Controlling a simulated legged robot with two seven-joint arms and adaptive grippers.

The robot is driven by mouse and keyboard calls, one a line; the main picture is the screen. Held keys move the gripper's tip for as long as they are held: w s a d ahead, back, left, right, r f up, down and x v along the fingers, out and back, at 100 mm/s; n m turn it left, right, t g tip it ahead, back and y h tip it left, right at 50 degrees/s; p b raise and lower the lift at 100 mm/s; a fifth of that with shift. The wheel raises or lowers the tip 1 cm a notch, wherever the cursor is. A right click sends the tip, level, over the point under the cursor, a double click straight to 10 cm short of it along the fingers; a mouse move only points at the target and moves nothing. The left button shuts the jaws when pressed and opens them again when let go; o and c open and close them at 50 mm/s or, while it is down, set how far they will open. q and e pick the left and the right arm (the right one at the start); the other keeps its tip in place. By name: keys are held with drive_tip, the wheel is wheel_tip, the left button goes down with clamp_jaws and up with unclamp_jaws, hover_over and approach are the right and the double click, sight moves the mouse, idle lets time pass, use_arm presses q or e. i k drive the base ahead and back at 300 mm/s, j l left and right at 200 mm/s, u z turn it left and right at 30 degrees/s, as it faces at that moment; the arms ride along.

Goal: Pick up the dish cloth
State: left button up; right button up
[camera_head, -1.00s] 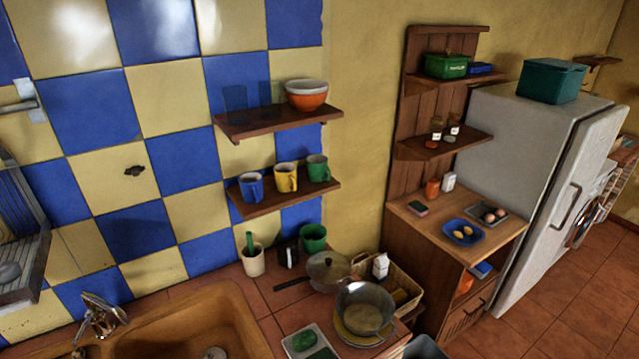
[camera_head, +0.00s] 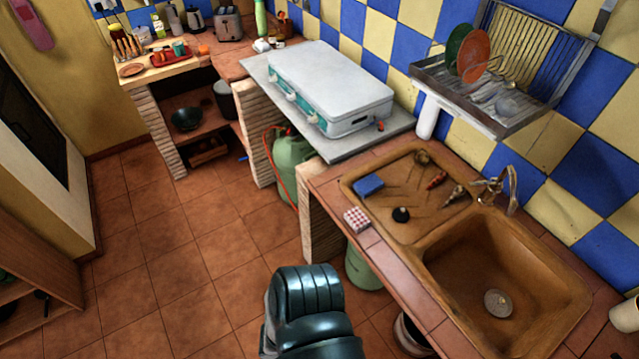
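A small red-and-white checked folded piece, which looks like the dish cloth (camera_head: 356,220), lies at the front edge of the tiled counter, left of the sink. A blue block like a sponge (camera_head: 368,186) lies just behind it on the drainboard, and a small round black item (camera_head: 400,214) lies to its right. A dark, ribbed part of my own arm rises at the bottom centre, below and left of the cloth and apart from it. No gripper fingers show, so neither gripper is in view.
The brown sink (camera_head: 500,270) is at the right, with a tap (camera_head: 496,190) behind it. A dish rack (camera_head: 510,70) hangs above. A white-lidded stove (camera_head: 330,85) stands farther back. Green gas bottles (camera_head: 290,160) stand under the counters. The tiled floor at the left is clear.

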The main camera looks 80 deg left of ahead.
sight(373, 184)
drive_tip(key=u, duration=2.1)
drive_tip(key=i+j+z, duration=0.25)
drive_tip(key=z, duration=0.2)
drive_tip(key=i+j+z, duration=0.2)
drive_tip(key=j+z, duration=0.25)
drive_tip(key=i+j+z, duration=0.1)
drive_tip(key=j+z, duration=0.35)
